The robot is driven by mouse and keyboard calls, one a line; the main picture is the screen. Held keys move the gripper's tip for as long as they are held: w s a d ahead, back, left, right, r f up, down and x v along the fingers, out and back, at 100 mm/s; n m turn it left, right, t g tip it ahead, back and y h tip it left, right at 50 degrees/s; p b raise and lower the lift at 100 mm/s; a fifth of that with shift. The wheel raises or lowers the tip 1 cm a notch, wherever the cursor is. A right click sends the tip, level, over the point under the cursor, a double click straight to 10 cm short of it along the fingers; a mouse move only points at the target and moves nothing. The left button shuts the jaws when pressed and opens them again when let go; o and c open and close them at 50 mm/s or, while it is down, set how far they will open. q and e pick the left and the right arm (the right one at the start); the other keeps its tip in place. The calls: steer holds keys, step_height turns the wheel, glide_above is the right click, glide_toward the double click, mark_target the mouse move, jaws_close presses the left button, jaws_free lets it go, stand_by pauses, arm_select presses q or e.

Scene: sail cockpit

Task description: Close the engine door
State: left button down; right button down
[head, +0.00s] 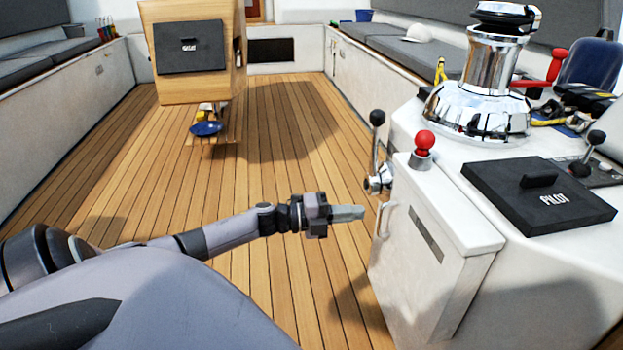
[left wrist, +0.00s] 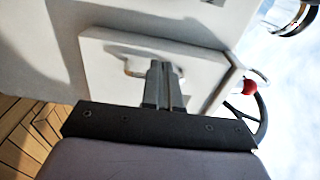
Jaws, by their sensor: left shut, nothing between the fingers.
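The engine door seems to be the white panel (head: 412,275) on the side of the white console, with a pale bar handle (head: 383,222) and a dark slot. In the left wrist view a white raised panel (left wrist: 108,85) with a pale handle fills the middle. I cannot tell whether the door is fully closed or slightly ajar. My left gripper (head: 362,212) is shut and empty, its fingertips just left of the handle in the head view. In the left wrist view the shut fingers (left wrist: 165,68) overlap the handle; contact is unclear. My right gripper is not in view.
A lever with a black knob (head: 377,118) and one with a red knob (head: 425,140) stand just above the panel. A chrome winch (head: 492,75) and a black PILOT cover (head: 538,205) are on the console. A wooden pedestal (head: 195,85) stands ahead. The teak floor (head: 285,140) between is clear.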

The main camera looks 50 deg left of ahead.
arm_select(q)
steer(key=a+b, duration=0.1)
steer(key=a, duration=0.9)
steer(key=shift+s+a, duration=0.3)
steer(key=shift+s, duration=0.1)
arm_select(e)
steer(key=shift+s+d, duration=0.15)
